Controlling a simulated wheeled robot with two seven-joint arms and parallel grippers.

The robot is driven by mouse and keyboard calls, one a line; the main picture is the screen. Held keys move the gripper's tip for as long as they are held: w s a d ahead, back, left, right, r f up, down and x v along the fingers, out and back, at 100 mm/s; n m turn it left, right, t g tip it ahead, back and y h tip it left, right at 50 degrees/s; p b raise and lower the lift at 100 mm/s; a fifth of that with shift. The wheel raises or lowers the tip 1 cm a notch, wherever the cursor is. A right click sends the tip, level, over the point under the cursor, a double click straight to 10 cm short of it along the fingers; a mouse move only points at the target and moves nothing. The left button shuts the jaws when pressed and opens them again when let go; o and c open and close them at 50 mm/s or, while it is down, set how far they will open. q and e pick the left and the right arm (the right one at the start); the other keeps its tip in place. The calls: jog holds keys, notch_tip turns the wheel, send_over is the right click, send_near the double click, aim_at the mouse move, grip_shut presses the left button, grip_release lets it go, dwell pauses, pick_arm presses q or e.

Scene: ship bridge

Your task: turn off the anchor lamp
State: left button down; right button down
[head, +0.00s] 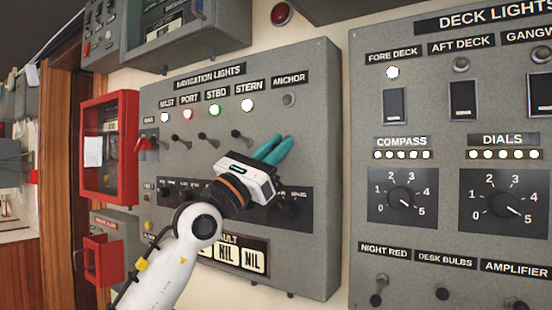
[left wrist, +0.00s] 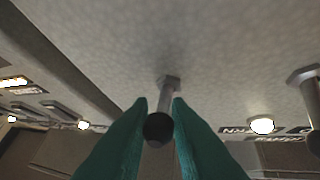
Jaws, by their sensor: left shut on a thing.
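The anchor lamp (head: 289,99), under the ANCHOR label on the grey navigation lights panel (head: 320,70), looks grey and unlit. My left gripper (head: 280,147) is just below it, its teal fingers close together against the panel. In the left wrist view my fingers (left wrist: 160,104) are shut around a metal toggle lever (left wrist: 168,92) with a dark round end. In the head view the fingers hide this lever, which lies in the anchor lamp's column. Which way it is tilted is hard to tell. My right gripper is not in view.
The mast (head: 164,117), port (head: 188,114), starboard (head: 214,109) and stern (head: 247,105) lamps are lit, with toggles (head: 240,135) below. Another lever (left wrist: 308,90) stands right of my fingers in the wrist view. A deck lights panel (head: 355,130) stands at right, a red box (head: 108,185) at left.

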pick_arm(q)
jog(key=shift+f, duration=0.15)
dwell(0.4)
jog(key=c, duration=1.4)
grip_release()
jog(key=b+v, duration=0.3)
jog(key=v, duration=0.9)
jog(key=shift+w+f+b, duration=0.1)
jog(key=shift+b, duration=0.25)
